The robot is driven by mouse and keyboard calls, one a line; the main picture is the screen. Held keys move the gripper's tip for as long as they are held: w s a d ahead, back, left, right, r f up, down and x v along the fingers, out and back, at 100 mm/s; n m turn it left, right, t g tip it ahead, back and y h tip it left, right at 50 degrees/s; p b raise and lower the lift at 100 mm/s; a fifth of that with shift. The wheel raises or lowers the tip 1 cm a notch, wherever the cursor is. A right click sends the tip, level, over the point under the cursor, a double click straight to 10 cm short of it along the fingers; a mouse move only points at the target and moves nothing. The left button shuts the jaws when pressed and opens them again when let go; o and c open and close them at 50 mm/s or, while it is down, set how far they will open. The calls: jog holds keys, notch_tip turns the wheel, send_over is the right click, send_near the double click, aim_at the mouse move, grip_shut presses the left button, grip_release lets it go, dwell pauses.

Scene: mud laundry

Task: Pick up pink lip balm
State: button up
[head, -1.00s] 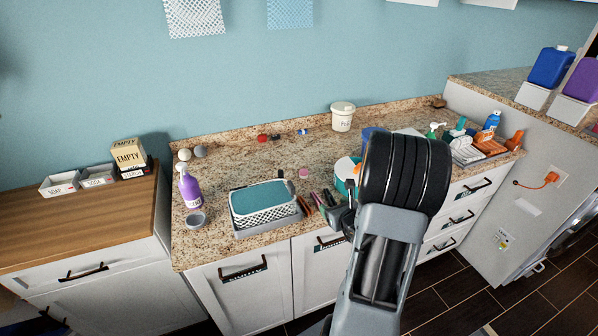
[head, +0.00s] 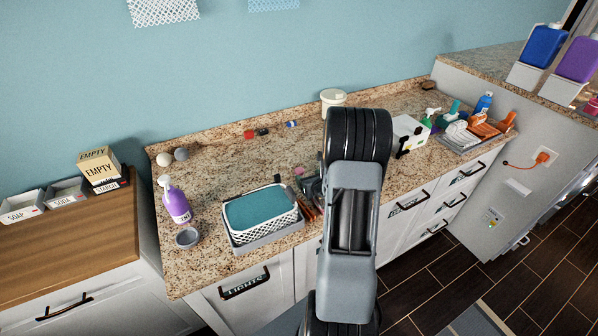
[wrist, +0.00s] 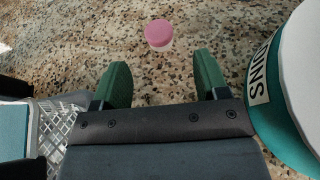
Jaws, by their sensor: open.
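The pink lip balm (wrist: 158,34) is a small short cylinder with a pink top and a paler lower part. It stands on the speckled counter, beyond the fingertips and roughly centred between them in the wrist view. In the head view a bit of its pink top (head: 299,171) shows just beyond my gripper. My gripper (wrist: 160,78) is open, with two green fingers apart and nothing between them. In the head view my gripper (head: 311,187) is mostly hidden by my arm.
A white-lidded teal tub (wrist: 285,120) stands close on the right in the wrist view. A teal-topped basket (head: 262,210) is on the left. A purple bottle (head: 176,202) and a small grey dish (head: 187,238) stand farther left. The counter behind the lip balm is clear.

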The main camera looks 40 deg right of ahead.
aim_at(299, 169)
jog(key=shift+p+x, duration=1.05)
jog(key=shift+x, duration=1.7)
jog(key=shift+w+f, duration=0.2)
jog(key=shift+w, duration=0.5)
jog(key=c, duration=1)
jog(key=shift+o, duration=0.2)
jog(key=shift+r, duration=0.2)
